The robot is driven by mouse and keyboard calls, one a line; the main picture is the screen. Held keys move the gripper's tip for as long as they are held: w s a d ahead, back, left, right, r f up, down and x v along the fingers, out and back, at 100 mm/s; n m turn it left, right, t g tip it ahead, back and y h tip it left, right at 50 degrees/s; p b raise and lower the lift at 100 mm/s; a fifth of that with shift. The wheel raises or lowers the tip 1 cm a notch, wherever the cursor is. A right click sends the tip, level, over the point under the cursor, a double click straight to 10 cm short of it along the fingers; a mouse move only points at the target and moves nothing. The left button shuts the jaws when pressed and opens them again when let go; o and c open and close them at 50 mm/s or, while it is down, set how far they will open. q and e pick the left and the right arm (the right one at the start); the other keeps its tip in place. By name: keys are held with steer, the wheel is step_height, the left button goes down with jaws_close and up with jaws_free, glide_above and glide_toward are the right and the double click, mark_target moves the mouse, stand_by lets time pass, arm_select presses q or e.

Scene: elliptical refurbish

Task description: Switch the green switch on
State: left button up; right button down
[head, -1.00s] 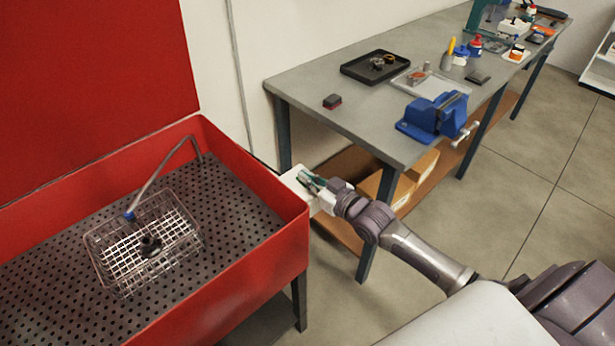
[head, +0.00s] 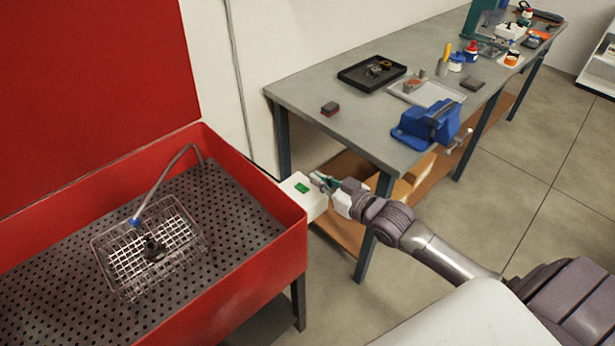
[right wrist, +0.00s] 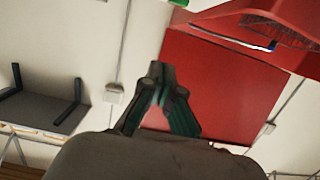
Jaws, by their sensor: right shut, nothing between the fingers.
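The green switch (head: 302,187) sits on top of a white box (head: 311,205) at the right side of the red wash basin. Its on or off position is too small to tell. My right gripper (head: 316,177) is shut and empty, just to the right of the switch and apart from it in the picture. In the right wrist view the closed fingertips (right wrist: 157,74) show in front of a red panel. A bit of green (right wrist: 180,2) shows at that view's top edge. My left gripper is not in view.
The red basin (head: 255,273) holds a wire basket (head: 113,283) and a hose (head: 180,158). A grey workbench (head: 300,92) with a blue vise (head: 428,124) stands behind my right arm. Open floor (head: 520,190) lies at the right.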

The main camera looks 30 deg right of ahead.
steer(key=s, duration=0.1)
steer(key=s+r, duration=0.1)
steer(key=s+d, duration=0.1)
steer(key=shift+s+r, duration=0.25)
steer(key=shift+r, duration=0.05)
steer(key=shift+f, duration=0.15)
steer(key=s+d+f+m+g+h, duration=0.15)
steer(key=s+f, duration=0.25)
steer(key=f, duration=0.7)
steer(key=s+d+f+g+h, duration=0.2)
steer(key=s+d+f+g, duration=0.1)
steer(key=f, duration=0.8)
steer(key=s+d+f+m+g+h, duration=0.15)
steer(key=s+f, duration=0.25)
steer(key=f, duration=0.7)
steer(key=s+a+f+g, duration=0.3)
steer(key=s+f, duration=0.3)
steer(key=s, duration=0.4)
steer(key=s+a+f+n+g, duration=0.1)
steer(key=s+a+f, duration=0.4)
steer(key=s, duration=0.5)
steer(key=s+a+f+n+g, duration=0.1)
steer(key=s+a+f+g, duration=0.3)
steer(key=s+f, duration=0.5)
steer(key=shift+s+f+g+y, duration=0.25)
steer(key=shift+s+g+y, duration=0.05)
steer(key=shift+s, duration=0.75)
